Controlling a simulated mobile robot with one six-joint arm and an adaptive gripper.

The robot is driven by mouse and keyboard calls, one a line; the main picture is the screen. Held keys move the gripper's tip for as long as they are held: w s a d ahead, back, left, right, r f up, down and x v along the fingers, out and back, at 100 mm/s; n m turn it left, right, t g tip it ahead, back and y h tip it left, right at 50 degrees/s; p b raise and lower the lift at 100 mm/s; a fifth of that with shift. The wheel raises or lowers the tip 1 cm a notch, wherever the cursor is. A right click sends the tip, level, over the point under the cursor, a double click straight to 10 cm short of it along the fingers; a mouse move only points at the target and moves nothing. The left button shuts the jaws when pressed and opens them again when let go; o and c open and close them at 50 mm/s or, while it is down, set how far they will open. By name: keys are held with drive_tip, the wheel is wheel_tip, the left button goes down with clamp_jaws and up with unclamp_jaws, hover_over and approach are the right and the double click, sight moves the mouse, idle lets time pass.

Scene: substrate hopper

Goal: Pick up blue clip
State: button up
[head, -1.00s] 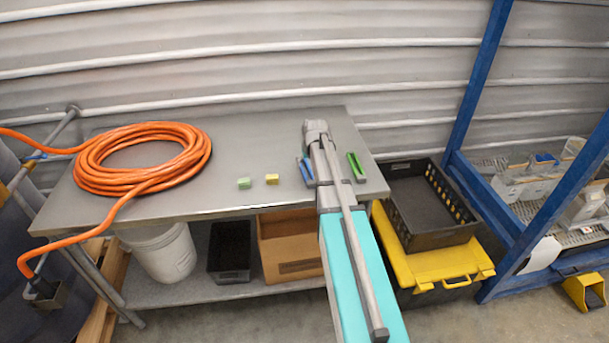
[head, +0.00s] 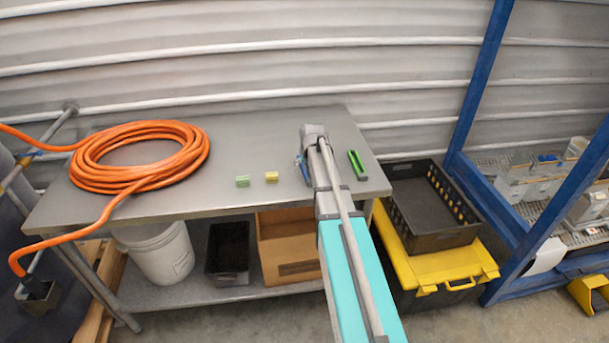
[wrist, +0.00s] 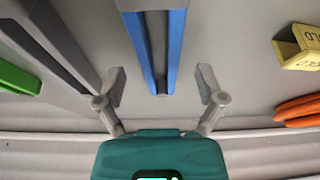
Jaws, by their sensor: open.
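The blue clip (wrist: 174,42) is a long, narrow channel with blue sides and a dark middle. In the wrist view its near end lies between the two fingers of my gripper (wrist: 161,74), with a gap on each side. My gripper is open and holds nothing. In the head view the blue clip (head: 304,172) lies on the grey table (head: 235,140), just left of my arm, which partly hides it. My fingers are hidden there. How high they are above the table is hard to tell.
A long grey piece (wrist: 58,42) and a green clip (wrist: 18,77) lie left of the blue clip in the wrist view. The table between hose and blocks is clear.

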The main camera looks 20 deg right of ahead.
drive_tip(key=shift+w+f+b, duration=0.25)
drive_tip(key=shift+f+b, duration=0.05)
drive_tip(key=shift+f, duration=0.2)
drive_tip(key=shift+c, duration=0.3)
drive_tip(key=c, duration=1.1)
drive_tip(key=shift+r, duration=0.15)
drive_tip(key=shift+c, duration=0.2)
wheel_tip(320, 180, up, 3)
drive_tip(key=p, duration=0.3)
drive_tip(key=shift+f, duration=0.2)
drive_tip(key=s+d+r+p, duration=0.6)
drive_tip(key=s+r+p, duration=0.4)
drive_tip(key=s, duration=0.2)
drive_tip(key=shift+s+d, duration=0.2)
drive_tip(key=shift+s, duration=0.1)
